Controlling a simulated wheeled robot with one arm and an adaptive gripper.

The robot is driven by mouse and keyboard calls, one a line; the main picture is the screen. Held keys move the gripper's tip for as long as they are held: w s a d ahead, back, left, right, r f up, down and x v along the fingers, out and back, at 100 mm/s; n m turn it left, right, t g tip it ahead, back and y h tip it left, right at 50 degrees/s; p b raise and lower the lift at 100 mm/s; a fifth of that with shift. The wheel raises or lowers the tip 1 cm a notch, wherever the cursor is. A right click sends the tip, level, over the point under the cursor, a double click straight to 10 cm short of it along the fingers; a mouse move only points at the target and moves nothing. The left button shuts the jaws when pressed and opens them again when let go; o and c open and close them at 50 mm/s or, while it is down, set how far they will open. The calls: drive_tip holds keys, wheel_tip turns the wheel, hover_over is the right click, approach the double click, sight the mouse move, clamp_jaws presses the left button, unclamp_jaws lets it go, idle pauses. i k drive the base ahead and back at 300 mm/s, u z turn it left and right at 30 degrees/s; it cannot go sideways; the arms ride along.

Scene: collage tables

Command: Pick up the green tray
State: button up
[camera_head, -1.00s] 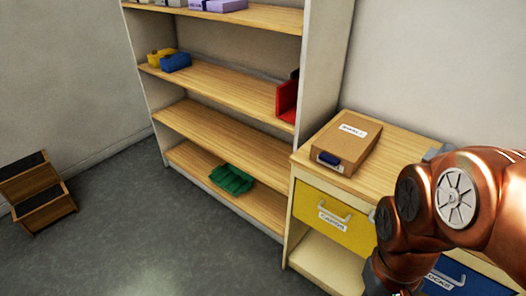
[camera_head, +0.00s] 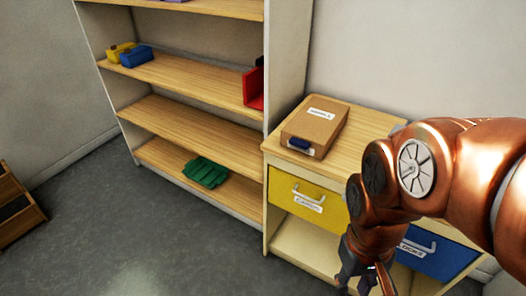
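A green tray (camera_head: 206,172) with a ridged surface lies on the lowest shelf of the wooden shelf unit, near the front edge. My gripper (camera_head: 366,284) is at the bottom of the picture, right of the tray and well apart from it, in front of the cabinet. Only part of the gripper shows, dark and cut off by the lower edge, so I cannot tell whether its fingers are open or shut.
The shelf unit (camera_head: 190,129) holds yellow (camera_head: 120,50) and blue (camera_head: 137,57) blocks and a red object (camera_head: 253,90) higher up. A cabinet with a yellow drawer (camera_head: 295,196), a blue drawer (camera_head: 437,254) and a cardboard box (camera_head: 318,122) stands right. Wooden steps (camera_head: 14,208) stand left. The floor before the shelves is clear.

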sight(208, 173)
drive_tip(key=u, duration=0.45)
drive_tip(key=k, duration=0.4)
drive_tip(key=u, duration=1.6)
drive_tip(key=i, duration=0.95)
drive_tip(key=u, duration=0.35)
drive_tip(key=i, duration=1.1)
drive_tip(key=z, duration=0.6)
